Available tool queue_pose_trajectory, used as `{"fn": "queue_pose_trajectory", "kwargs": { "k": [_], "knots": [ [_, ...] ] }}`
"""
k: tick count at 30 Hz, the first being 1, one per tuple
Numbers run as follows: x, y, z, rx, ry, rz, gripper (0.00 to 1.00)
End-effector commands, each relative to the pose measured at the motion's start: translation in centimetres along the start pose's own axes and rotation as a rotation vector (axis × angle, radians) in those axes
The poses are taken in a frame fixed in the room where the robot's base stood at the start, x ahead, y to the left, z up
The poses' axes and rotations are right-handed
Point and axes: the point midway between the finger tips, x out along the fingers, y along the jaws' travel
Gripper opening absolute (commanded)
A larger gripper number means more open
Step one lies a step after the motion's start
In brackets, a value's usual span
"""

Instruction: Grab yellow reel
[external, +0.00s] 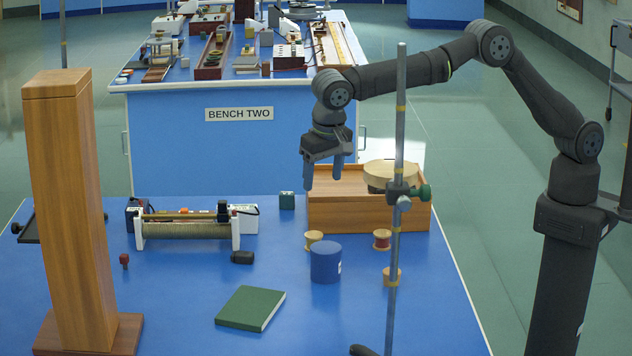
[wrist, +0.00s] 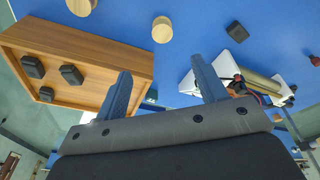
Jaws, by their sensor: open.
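Several small wooden reels stand on the blue bench. A yellowish reel (external: 313,240) stands in front of the wooden box, just behind the blue cylinder, and looks like the yellow one. Its round end shows in the wrist view (wrist: 162,29). A reel with red winding (external: 382,239) stands to its right. Another tan reel with a yellow-orange band (external: 391,276) stands nearer, partly behind the metal rod. My gripper (external: 322,174) is open and empty, fingers pointing down, high above the bench near the box. In the wrist view its two fingers (wrist: 160,72) are spread apart.
The wooden box (external: 350,214) carries a round tan disc (external: 392,173). A blue cylinder (external: 326,262) stands close to the yellowish reel. A tall metal rod (external: 394,240) with a clamp rises nearby. A rheostat (external: 187,230) and green book (external: 250,308) lie left.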

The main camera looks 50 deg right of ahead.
Motion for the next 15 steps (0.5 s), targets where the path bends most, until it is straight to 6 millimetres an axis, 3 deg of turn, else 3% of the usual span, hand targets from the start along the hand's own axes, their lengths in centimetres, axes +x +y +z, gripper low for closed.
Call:
{"fn": "queue_pose_trajectory", "kwargs": {
  "k": [9,15],
  "knots": [
    [0.1,0.3,-2.8,0.708,-0.153,0.020,0.65],
    [0.0,0.3,-3.6,0.930,-0.202,0.045,0.65]
  ]
}}
